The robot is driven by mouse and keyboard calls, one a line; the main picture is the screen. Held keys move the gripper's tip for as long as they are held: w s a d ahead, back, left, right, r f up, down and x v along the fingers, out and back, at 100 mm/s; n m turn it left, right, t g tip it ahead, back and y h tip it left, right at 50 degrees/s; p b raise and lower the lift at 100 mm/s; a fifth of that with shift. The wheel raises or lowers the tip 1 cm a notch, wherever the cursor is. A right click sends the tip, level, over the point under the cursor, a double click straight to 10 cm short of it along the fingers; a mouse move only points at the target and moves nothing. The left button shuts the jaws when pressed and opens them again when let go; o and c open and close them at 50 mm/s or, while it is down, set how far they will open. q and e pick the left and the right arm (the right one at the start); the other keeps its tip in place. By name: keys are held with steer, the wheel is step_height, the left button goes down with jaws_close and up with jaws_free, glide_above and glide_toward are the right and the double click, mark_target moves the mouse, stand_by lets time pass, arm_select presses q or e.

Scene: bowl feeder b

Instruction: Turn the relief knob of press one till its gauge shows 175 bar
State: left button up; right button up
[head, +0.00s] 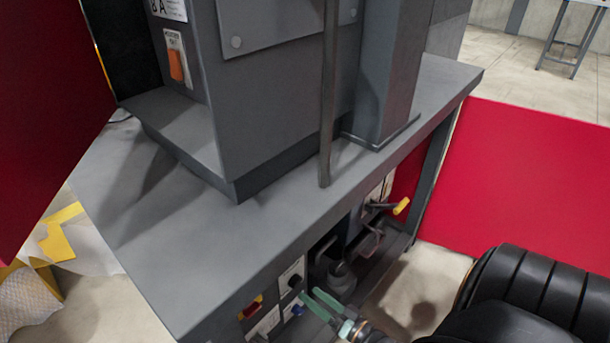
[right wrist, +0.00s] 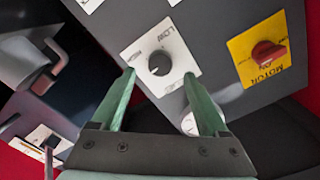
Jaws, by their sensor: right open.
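A black round knob (head: 293,281) sits on a white plate on the front panel of the grey press stand. In the right wrist view the knob (right wrist: 159,64) shows on its plate (right wrist: 180,50), which reads "LOW". My right gripper (head: 312,294) has green fingers and is open and empty. In the right wrist view its fingertips (right wrist: 159,75) appear on either side of the knob; I cannot tell whether they touch it. No readable gauge face shows. My left gripper is not in view.
A red switch (right wrist: 268,53) on a yellow "MOTOR" plate is right of the knob in the right wrist view. A blue knob (head: 297,310) is below the black one in the head view. A yellow-handled lever (head: 401,206) sticks out farther along the stand (head: 270,215). Red panels stand at both sides.

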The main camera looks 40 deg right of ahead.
steer(key=s, duration=0.8)
steer(key=shift+d+p, duration=0.35)
steer(key=shift+p, duration=0.05)
steer(key=shift+s+r, duration=0.1)
